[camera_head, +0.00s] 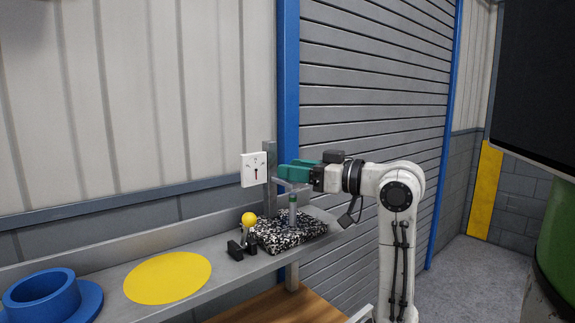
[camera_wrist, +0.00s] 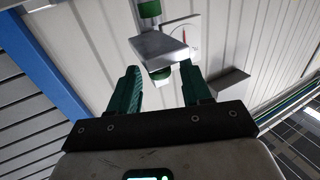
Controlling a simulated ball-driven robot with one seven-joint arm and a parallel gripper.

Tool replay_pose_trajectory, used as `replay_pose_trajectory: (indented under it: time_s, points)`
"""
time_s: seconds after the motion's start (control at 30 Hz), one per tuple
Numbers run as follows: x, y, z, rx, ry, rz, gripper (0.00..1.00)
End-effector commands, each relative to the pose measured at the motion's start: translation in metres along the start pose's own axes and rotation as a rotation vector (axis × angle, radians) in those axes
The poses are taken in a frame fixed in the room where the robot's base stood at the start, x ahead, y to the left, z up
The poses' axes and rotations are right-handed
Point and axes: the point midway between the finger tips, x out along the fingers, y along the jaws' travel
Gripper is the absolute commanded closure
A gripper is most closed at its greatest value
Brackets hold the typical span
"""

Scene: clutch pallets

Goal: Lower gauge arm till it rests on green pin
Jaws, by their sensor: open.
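The gauge has a grey post (camera_head: 269,152) on a black-and-white speckled base (camera_head: 268,235). Its grey arm (camera_head: 287,184) reaches from the post above the base; it shows as a pale block in the wrist view (camera_wrist: 152,46). The green pin (camera_head: 293,198) stands upright below the arm's outer end; whether they touch I cannot tell. My gripper (camera_head: 284,171) is level with the arm, just above it. In the wrist view my gripper (camera_wrist: 160,72) has its green fingers apart, with a small pale-and-green knob (camera_wrist: 160,75) between or just beyond them.
A white dial plate with a red needle (camera_head: 247,171) is beside the post. A yellow ball on a dark stand (camera_head: 249,219), a yellow disc (camera_head: 167,277) and a blue ring-shaped part (camera_head: 88,300) are on the bench to the left. A blue column (camera_head: 289,90) rises behind.

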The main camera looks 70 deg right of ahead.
Motion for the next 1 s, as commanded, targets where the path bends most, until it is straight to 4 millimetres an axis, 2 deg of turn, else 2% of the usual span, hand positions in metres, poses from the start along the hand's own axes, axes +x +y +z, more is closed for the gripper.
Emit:
replay_pose_trajectory:
  time_s: [0.2,0.53,1.0]
  points:
    - [0.019,0.000,0.000,0.000,0.000,0.000,0.52]
    - [0.022,0.000,0.000,-0.001,0.000,0.001,0.52]
    - [0.022,0.000,0.000,0.000,0.000,0.001,0.97]
